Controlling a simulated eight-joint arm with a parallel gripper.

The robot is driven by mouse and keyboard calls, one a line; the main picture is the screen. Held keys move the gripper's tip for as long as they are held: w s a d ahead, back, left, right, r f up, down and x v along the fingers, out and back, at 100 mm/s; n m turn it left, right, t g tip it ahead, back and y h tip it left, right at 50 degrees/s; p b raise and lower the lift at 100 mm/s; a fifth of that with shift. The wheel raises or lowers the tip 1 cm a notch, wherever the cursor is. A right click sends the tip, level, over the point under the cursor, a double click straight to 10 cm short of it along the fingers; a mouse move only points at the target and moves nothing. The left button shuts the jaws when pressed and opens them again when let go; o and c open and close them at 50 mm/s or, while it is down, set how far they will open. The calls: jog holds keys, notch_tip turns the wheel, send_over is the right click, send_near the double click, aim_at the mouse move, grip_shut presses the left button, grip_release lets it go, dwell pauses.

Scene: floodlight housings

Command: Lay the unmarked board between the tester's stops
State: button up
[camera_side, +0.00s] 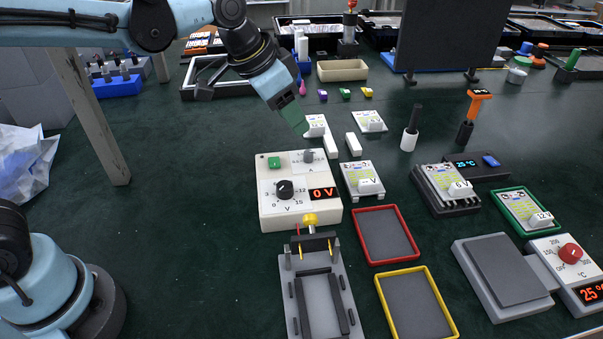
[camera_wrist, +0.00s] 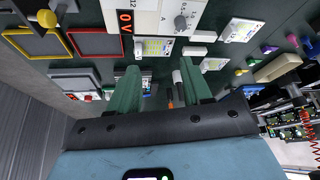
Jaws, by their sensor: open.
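My gripper (camera_side: 297,120) hangs open and empty above the table, behind the tester; its two green fingers also show in the wrist view (camera_wrist: 163,75). The tester (camera_side: 298,190) is a white box with a black knob and a red "0 V" display. Its grey bed (camera_side: 320,290) with dark stops lies in front, empty. White boards lie loose: one (camera_side: 315,126) just right of the fingers, one (camera_side: 370,121) farther right, one (camera_side: 362,180) beside the tester. The labels of the first two are too small to read; the third seems to show a dash and "V".
A board (camera_side: 450,183) marked 6 V sits on a black stand, another (camera_side: 525,208) in a green tray. A red tray (camera_side: 368,212) and a yellow tray (camera_side: 384,292) are empty. A hotplate (camera_side: 505,268) stands front right. Two white bars (camera_side: 330,147) lie behind the tester.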

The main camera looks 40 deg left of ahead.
jog(key=w+d+f+m+g+h, duration=0.1)
jog(key=w+d+f+m+g, duration=0.2)
jog(key=w+d, duration=0.5)
jog(key=t, duration=0.1)
send_over(369, 182)
jog(key=s, duration=0.2)
jog(key=f, duration=0.4)
jog(key=a+f, duration=0.1)
jog(key=f, duration=0.2)
jog(key=shift+w, duration=0.15)
jog(key=shift+a+x, duration=0.25)
jog(key=shift+x, duration=1.05)
jog(key=shift+a+x, duration=0.2)
jog(key=shift+x, duration=1.1)
jog(key=shift+w+f, duration=0.1)
jog(key=shift+f, duration=0.05)
grip_shut()
